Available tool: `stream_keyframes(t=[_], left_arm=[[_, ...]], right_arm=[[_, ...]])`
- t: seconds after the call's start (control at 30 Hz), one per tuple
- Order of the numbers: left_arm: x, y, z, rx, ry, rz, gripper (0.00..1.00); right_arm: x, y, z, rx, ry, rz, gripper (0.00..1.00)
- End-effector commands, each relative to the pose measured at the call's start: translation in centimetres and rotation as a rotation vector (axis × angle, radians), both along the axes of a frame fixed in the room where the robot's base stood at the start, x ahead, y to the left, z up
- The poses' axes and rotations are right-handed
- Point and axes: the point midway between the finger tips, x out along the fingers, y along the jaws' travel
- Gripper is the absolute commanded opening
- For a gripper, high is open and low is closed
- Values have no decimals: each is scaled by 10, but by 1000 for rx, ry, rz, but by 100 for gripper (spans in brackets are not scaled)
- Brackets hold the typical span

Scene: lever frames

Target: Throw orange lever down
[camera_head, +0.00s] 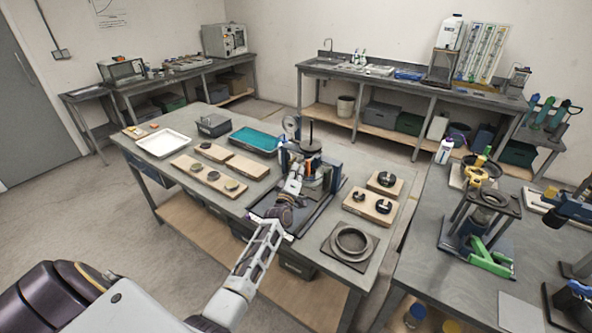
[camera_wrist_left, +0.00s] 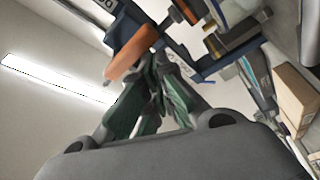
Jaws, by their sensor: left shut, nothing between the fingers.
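The orange lever (camera_wrist_left: 132,58) shows in the left wrist view as a thick orange bar at the upper left of the fingertips. Its near end overlaps the fingertips in the picture; I cannot tell if they touch. In the head view an orange part (camera_head: 312,180) shows on the blue-framed press stand (camera_head: 333,172), partly hidden by my arm. My left gripper (camera_head: 297,168) is at the front left of this stand, shut and empty. Its dark green fingers (camera_wrist_left: 160,64) come together in the wrist view. My right gripper is not in view.
The stand is on a grey workbench (camera_head: 222,192). Wooden boards with dark round parts (camera_head: 209,180), a white tray (camera_head: 163,144) and a teal tray (camera_head: 254,140) lie to the left. More boards (camera_head: 371,204) and a ring on a plate (camera_head: 351,242) lie to the right.

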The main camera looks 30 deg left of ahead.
Motion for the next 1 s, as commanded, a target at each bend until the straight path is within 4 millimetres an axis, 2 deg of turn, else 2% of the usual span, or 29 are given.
stream_keyframes(t=[1.0], left_arm=[[1,-4,-6,0,5,-4,0]], right_arm=[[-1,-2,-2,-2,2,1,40]])
